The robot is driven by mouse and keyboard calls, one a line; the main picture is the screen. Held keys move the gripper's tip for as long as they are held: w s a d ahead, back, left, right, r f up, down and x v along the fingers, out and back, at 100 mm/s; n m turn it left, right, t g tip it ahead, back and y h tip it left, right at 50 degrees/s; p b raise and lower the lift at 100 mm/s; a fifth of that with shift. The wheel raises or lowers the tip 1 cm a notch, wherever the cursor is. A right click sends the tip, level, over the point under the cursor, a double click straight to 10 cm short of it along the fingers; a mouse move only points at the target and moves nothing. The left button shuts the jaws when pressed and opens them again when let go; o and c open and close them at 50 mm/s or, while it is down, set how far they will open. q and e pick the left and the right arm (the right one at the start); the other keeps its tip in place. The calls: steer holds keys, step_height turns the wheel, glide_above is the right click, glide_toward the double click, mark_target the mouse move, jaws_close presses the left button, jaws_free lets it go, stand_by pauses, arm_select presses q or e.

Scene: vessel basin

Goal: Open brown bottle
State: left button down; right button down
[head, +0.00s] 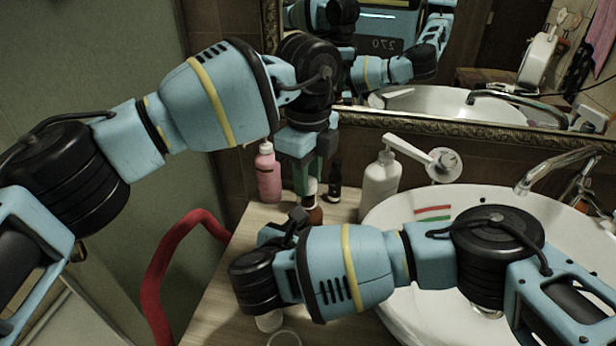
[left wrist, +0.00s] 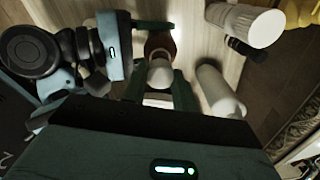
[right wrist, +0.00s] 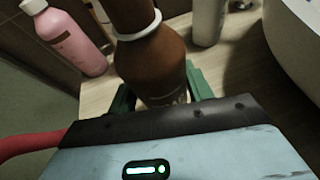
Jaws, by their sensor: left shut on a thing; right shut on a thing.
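The brown bottle (head: 313,214) stands on the wooden counter, partly hidden behind my right arm. Its white cap (head: 309,187) is on top. My left gripper (head: 307,178) comes down from above, its green fingers at the cap; in the left wrist view the cap (left wrist: 160,73) lies between them, with the brown body (left wrist: 160,42) beyond. My right gripper (right wrist: 158,95) is shut on the bottle's brown body (right wrist: 155,62), one green finger on each side. A white ring (right wrist: 140,26) circles the neck in the right wrist view, where the cap is out of frame.
A pink bottle (head: 268,176) stands behind to the left, a small dark bottle (head: 334,184) and a white pump bottle (head: 381,182) behind to the right. The white basin (head: 480,198) fills the right. A glass (head: 284,339) stands at the counter's front. A mirror hangs behind.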

arm_select(q)
steer(key=shift+r, duration=1.75)
arm_select(e)
steer(key=c, duration=0.5)
jaws_free()
arm_select(q)
step_height(320, 180, up, 11)
steer(key=s+t+p, duration=0.1)
steer(key=p, duration=0.3)
steer(key=shift+s, duration=0.35)
arm_select(e)
steer(key=v, duration=1.2)
steer(key=shift+f, duration=0.1)
